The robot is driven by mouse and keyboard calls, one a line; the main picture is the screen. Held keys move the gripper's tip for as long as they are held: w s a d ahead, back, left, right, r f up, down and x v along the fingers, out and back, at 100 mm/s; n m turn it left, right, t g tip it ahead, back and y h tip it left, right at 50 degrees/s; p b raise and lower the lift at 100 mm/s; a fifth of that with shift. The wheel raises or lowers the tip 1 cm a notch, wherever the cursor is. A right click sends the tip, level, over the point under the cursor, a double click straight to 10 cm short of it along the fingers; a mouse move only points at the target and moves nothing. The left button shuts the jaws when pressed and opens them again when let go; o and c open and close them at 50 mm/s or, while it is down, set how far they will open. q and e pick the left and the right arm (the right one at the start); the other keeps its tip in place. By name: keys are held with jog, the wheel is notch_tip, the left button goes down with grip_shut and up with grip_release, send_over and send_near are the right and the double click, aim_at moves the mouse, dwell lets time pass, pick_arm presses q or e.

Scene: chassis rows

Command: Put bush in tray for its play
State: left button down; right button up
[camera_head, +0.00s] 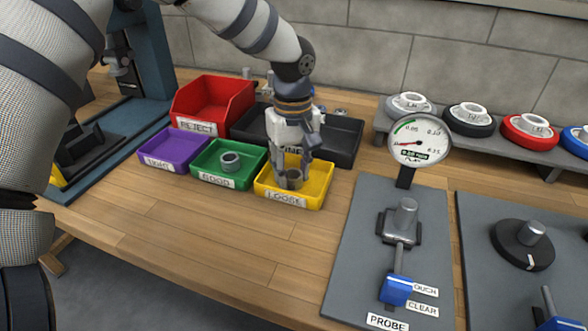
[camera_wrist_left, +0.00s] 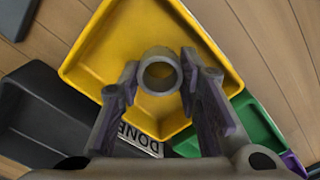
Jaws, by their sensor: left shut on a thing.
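A grey ring-shaped bush (camera_head: 294,178) is low inside the yellow tray (camera_head: 316,197) labelled LOOSE. My left gripper (camera_head: 293,172) reaches down into that tray and is shut on the bush. In the left wrist view the bush (camera_wrist_left: 159,71) sits between the two fingers of the gripper (camera_wrist_left: 160,80), over the yellow tray floor (camera_wrist_left: 125,40). I cannot tell whether the bush touches the floor. A second grey bush (camera_head: 230,161) sits in the green tray (camera_head: 206,179) labelled GOOD. A purple tray (camera_head: 160,160) is left of it and looks empty. My right gripper is not in view.
A red REJECT bin (camera_head: 205,92) and a dark DONE tray (camera_head: 345,150) stand behind. A dial gauge (camera_head: 420,141) with a PROBE plate (camera_head: 360,260) is to the right. Several coloured round pieces sit on a grey rack (camera_head: 455,145) at the back. The front wooden bench is clear.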

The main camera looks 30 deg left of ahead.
pick_arm(q)
jog(key=shift+w+f, duration=0.1)
jog(key=shift+w, duration=0.4)
jog(key=c, duration=1.2)
grip_release()
jog(key=shift+o, duration=0.2)
jog(key=shift+s, duration=0.15)
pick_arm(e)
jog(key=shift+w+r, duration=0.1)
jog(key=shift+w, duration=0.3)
pick_arm(q)
jog(key=shift+r, duration=0.25)
notch_tip(320, 180, up, 12)
jog(key=shift+p, duration=0.4)
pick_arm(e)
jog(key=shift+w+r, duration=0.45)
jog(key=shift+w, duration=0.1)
pick_arm(q)
jog(key=shift+f, duration=0.1)
